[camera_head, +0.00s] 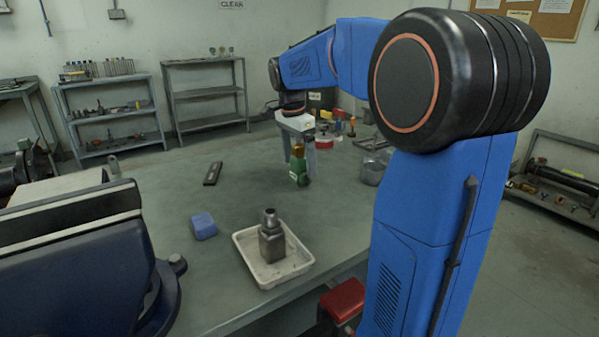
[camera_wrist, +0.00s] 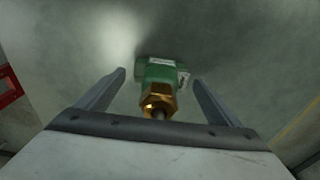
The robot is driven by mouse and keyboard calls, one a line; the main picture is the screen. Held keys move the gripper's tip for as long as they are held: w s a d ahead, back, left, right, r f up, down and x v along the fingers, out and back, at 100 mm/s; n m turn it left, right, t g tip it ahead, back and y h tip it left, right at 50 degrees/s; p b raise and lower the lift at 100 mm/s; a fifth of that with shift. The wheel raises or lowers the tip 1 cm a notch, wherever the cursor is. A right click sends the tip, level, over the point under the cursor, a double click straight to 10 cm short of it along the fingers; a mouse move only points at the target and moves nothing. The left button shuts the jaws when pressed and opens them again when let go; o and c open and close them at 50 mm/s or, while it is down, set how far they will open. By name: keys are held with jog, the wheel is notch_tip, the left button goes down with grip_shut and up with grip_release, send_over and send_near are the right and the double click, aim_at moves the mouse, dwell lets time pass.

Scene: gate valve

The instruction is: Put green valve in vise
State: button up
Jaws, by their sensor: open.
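The green valve (camera_head: 299,173) stands upright on the workbench, with a brass top, right of the middle in the head view. In the wrist view the green valve (camera_wrist: 161,76) lies between my fingers, its brass nut toward me. My gripper (camera_head: 298,150) is open around the upper part of the valve, pointing down; its fingers (camera_wrist: 158,85) show a gap on both sides of the valve. The vise (camera_head: 70,260) is large and dark blue with pale jaws, at the left front of the head view. Its jaw gap is hard to see.
Jars and small items (camera_head: 372,168) stand behind on the right.

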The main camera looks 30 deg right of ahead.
jog(key=shift+f, duration=0.8)
jog(key=c, duration=1.5)
jog(key=shift+c, duration=0.2)
jog(key=shift+r, duration=0.1)
notch_tip(320, 180, up, 10)
jog(key=shift+f, duration=0.1)
